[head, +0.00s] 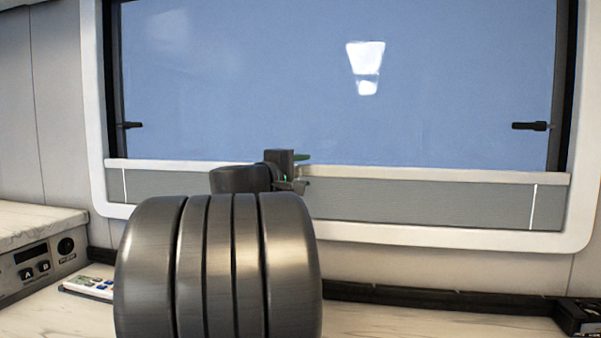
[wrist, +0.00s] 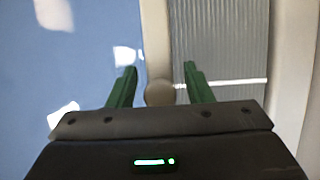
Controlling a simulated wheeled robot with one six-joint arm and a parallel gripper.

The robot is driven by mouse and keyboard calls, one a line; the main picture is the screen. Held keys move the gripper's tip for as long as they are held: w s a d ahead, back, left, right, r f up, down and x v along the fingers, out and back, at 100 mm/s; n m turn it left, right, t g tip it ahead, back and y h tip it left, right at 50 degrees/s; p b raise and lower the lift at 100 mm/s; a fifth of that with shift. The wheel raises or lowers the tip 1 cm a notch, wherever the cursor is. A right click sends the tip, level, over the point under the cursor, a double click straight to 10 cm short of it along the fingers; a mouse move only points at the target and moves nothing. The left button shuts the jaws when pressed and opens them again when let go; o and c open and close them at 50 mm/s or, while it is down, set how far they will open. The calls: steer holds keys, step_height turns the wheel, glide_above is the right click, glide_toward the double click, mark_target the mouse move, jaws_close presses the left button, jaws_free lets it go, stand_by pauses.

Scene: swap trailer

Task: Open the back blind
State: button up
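The back blind (head: 420,198) is a grey pleated strip across the bottom of the window, with a pale rail (head: 440,174) along its top edge. The glass above it is uncovered. In the wrist view the pleated blind (wrist: 220,40) is on the right and the rail (wrist: 156,40) runs up the middle. A round beige knob (wrist: 160,93) shows on the rail between my fingers. My gripper (head: 305,171) is in front of the rail, left of its middle; it also shows in the wrist view (wrist: 160,68). Its green fingers are apart, either side of the rail, with nothing clamped. Contact cannot be told.
Black latches (head: 530,126) sit at both sides of the window. A counter with a panel (head: 38,262) stands at the left, with a white remote (head: 88,287) beside it. A black box (head: 578,316) is at the lower right. My arm hides part of the blind.

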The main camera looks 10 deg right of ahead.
steer(key=shift+a, duration=0.1)
steer(key=p+v, duration=0.2)
steer(key=v, duration=1.1)
steer(key=shift+s+a, duration=0.2)
steer(key=shift+s, duration=0.05)
